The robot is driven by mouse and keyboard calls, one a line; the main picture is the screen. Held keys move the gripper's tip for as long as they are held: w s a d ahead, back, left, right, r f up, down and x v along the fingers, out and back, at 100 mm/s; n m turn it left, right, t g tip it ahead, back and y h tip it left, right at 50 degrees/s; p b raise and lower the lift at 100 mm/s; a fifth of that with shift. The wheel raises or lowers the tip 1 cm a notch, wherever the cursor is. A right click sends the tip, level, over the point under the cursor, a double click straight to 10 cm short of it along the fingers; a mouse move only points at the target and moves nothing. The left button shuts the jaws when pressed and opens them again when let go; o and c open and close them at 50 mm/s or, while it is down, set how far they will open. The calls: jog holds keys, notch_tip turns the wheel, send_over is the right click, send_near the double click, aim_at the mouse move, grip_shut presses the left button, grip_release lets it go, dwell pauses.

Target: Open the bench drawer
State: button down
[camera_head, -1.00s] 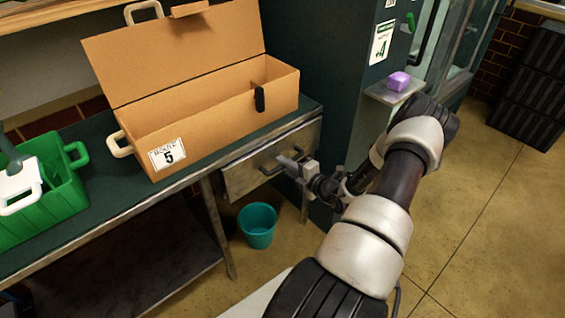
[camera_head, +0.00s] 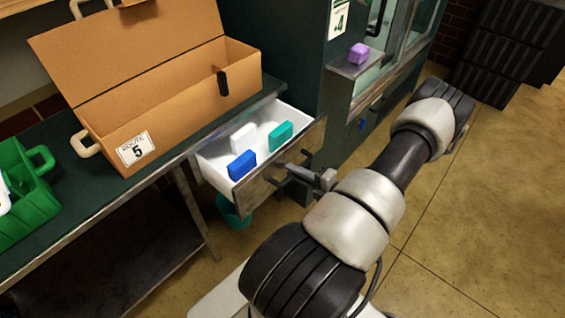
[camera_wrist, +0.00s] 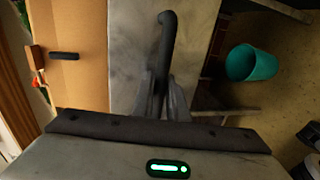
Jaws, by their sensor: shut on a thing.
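The bench drawer (camera_head: 262,184) is pulled out from under the green bench top, and its white inside shows. In it lie a blue block (camera_head: 242,165), a white block (camera_head: 243,138) and a teal block (camera_head: 280,136). My gripper (camera_head: 311,178) is at the drawer's front and is shut on the dark bar handle (camera_head: 283,182). In the wrist view, the fingers (camera_wrist: 166,98) close around the handle (camera_wrist: 167,40) against the grey drawer front (camera_wrist: 130,50).
An open brown box (camera_head: 190,105) marked 5 and a green crate (camera_head: 25,190) stand on the bench (camera_head: 90,170). A teal bucket (camera_wrist: 250,63) is on the floor below the drawer.

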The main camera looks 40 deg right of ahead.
jog(key=f+v, duration=0.1)
jog(key=v, duration=0.8)
jog(key=shift+s+f, duration=0.2)
jog(key=shift+f, duration=0.15)
jog(key=c, duration=1.7)
grip_release()
jog(key=v, duration=1.7)
jog(key=shift+s+a+p, duration=0.1)
jog(key=shift+s+p, duration=0.15)
jog(key=shift+p, duration=0.05)
